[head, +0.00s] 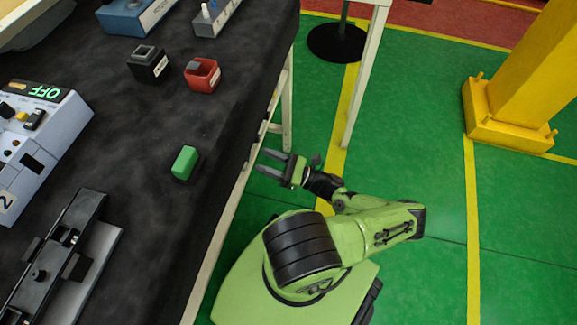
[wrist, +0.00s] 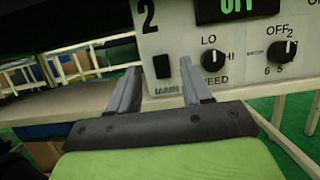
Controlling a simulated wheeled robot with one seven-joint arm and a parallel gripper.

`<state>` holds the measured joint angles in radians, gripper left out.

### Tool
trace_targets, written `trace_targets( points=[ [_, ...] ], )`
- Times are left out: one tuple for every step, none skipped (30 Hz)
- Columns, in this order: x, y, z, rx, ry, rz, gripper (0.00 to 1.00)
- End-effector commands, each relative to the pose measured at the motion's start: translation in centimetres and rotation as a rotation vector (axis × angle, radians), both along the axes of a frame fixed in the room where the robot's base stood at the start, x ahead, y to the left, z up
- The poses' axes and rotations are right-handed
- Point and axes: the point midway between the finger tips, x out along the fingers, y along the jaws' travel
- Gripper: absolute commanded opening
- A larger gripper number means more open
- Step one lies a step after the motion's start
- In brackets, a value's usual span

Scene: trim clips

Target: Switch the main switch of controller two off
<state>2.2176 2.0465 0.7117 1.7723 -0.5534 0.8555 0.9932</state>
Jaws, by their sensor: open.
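Controller two (head: 45,150) is a pale grey box at the left edge of the head view, with a "2" label and a green "OFF" display (head: 46,92). In the wrist view its front panel (wrist: 180,30) fills the upper right. The black main switch (wrist: 162,66), labelled "MAIN", sits below the "2", between my fingertips in the picture. Its rocker position is too small to tell. My gripper (head: 261,161) is open and empty, beside the table's right edge and apart from the controller. Both fingers also show in the wrist view (wrist: 160,72).
A speed knob (wrist: 215,60) and a second knob (wrist: 282,52) are right of the switch. On the black table (head: 130,215) are a green block (head: 185,162), a red block (head: 202,75), a black block (head: 148,64) and a dark fixture (head: 60,260). A yellow post (head: 515,70) stands right.

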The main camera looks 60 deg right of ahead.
Motion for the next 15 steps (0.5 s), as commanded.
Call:
trace_targets(
  points=[
    [-1.4,-0.7,-0.5,-0.002,0.004,-0.008,0.49],
    [-2.1,-0.9,-0.8,-0.002,0.005,-0.008,0.49],
    [-3.2,-1.3,-1.2,-0.002,0.002,-0.008,0.49],
    [-3.9,-1.6,-1.5,-0.002,0.004,-0.008,0.49],
    [-4.7,-1.8,-1.8,-0.002,0.004,-0.008,0.49],
    [-5.8,-2.2,-2.2,-0.002,0.002,-0.009,0.49],
    [-6.5,-2.4,-2.5,-0.002,0.003,-0.008,0.49],
    [-7.3,-2.7,-2.8,-0.003,0.002,-0.009,0.49],
    [-8.3,-3.1,-3.2,-0.002,0.002,-0.009,0.49],
    [-9.0,-3.3,-3.4,-0.002,0.002,-0.008,0.49],
    [-9.4,-3.4,-3.6,-0.001,0.002,-0.004,0.49],
    [-9.7,-3.6,-3.7,0.001,0.002,-0.004,0.49],
    [-10.0,-3.7,-3.8,0.001,0.002,-0.005,0.49],
    [-10.3,-3.8,-3.9,0.001,0.002,-0.004,0.49],
    [-10.6,-3.8,-4.0,0.001,0.003,-0.003,0.49]
  ],
)
